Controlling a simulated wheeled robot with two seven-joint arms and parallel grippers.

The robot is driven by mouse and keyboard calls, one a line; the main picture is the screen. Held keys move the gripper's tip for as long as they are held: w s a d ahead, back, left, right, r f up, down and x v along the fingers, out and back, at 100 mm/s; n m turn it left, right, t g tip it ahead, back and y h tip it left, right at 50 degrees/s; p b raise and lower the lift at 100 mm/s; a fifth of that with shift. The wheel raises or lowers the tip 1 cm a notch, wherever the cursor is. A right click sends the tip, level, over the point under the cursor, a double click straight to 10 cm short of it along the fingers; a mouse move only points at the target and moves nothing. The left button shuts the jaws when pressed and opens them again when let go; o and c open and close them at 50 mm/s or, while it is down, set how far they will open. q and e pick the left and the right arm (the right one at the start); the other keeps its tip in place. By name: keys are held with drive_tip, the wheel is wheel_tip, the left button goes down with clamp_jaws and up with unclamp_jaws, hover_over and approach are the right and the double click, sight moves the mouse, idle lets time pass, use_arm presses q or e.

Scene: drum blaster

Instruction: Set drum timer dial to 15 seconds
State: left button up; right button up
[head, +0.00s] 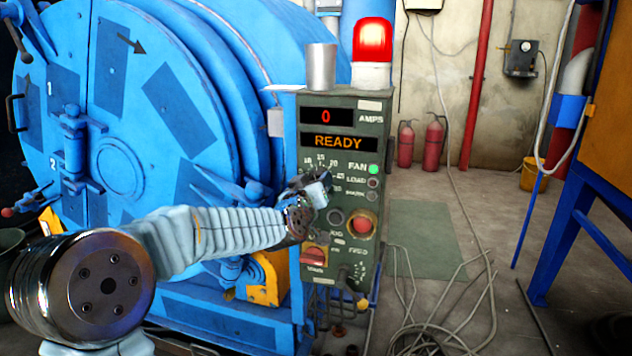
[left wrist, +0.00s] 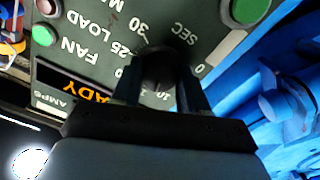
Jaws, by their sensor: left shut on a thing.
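The grey-green control panel (head: 375,150) faces me beside the big blue drum. Its timer dial is a dark round knob (left wrist: 160,65) in the left wrist view, ringed by white numbers from 0 to 30 with SEC beside them. My left gripper (head: 322,187) is at the panel, and its two dark fingers (left wrist: 158,82) are shut on the knob from either side. In the head view the gripper hides most of the dial. I cannot read which number its pointer marks. My right gripper is in neither view.
The display reads READY (head: 338,142) and AMPS shows 0 (head: 326,116). A green FAN light (head: 373,169) is lit. A red button (head: 362,225) and a red switch (head: 314,256) sit below the dial. A metal cup (head: 320,68) and red beacon (head: 372,40) stand on top.

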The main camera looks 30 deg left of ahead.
use_arm(q)
drive_tip(key=shift+f+m+p, duration=0.15)
drive_tip(key=shift+m+p, duration=0.25)
drive_tip(key=shift+m, duration=1.5)
drive_tip(key=o, duration=1)
drive_tip(key=shift+o, duration=0.2)
drive_tip(key=v, duration=1.4)
drive_tip(key=shift+b, duration=0.35)
drive_tip(key=shift+w, duration=0.1)
